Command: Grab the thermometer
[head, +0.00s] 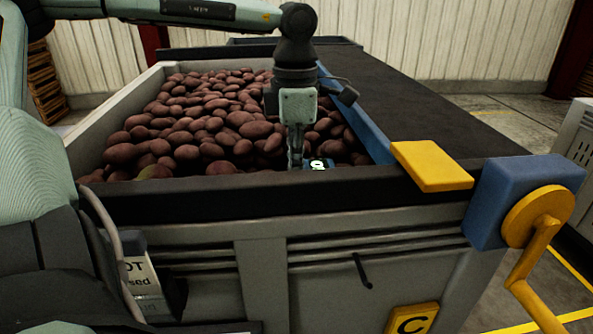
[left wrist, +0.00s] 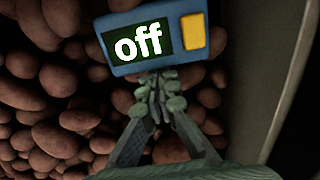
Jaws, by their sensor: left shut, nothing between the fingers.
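The thermometer is a blue box (left wrist: 155,38) with a dark display reading "off" and a yellow button. It lies on the reddish potatoes, close to the near wall of the crate. In the head view only a small part of the thermometer (head: 319,164) shows, beside my left fingertips and behind the crate's near rim. My left gripper (head: 296,161) points down at it. In the left wrist view the gripper's fingertips (left wrist: 158,88) are together and empty, at the thermometer's lower edge. I cannot tell whether they touch it. My right gripper is not in view.
The potatoes (head: 205,115) fill a grey crate with a dark near rim (head: 250,192). A blue rail and a dark belt (head: 425,105) run along the right. A yellow block (head: 431,166) and a blue box with a yellow crank (head: 540,220) stand at the near right corner.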

